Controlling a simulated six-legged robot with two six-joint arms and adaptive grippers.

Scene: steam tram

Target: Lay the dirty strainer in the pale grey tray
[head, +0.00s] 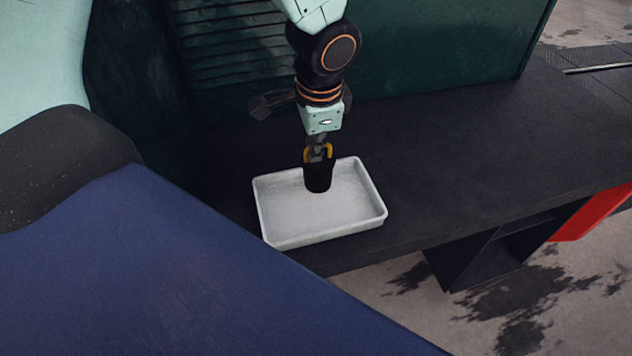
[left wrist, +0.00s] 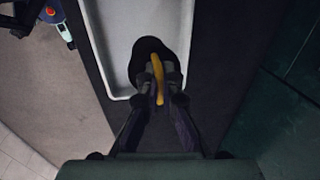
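The pale grey tray (head: 285,218) is a shallow rectangle with a raised rim on the dark ledge, and its inside looks bare. The dirty strainer (head: 318,178) appears as a black, cup-like body with a yellow part at its top. My left gripper (head: 318,153) points down and is shut on that yellow part, with the strainer over the tray. I cannot tell whether the strainer touches the tray floor. In the left wrist view the strainer (left wrist: 147,50) hangs beyond my left fingertips (left wrist: 158,88), overlapping the tray (left wrist: 115,30). My right gripper is out of view.
The dark ledge (head: 470,150) is clear to the right of the tray. A dark green louvred wall (head: 420,45) stands behind it. A dark bracket and a red panel (head: 592,213) are below the ledge at right. A blue surface (head: 180,270) fills the near left.

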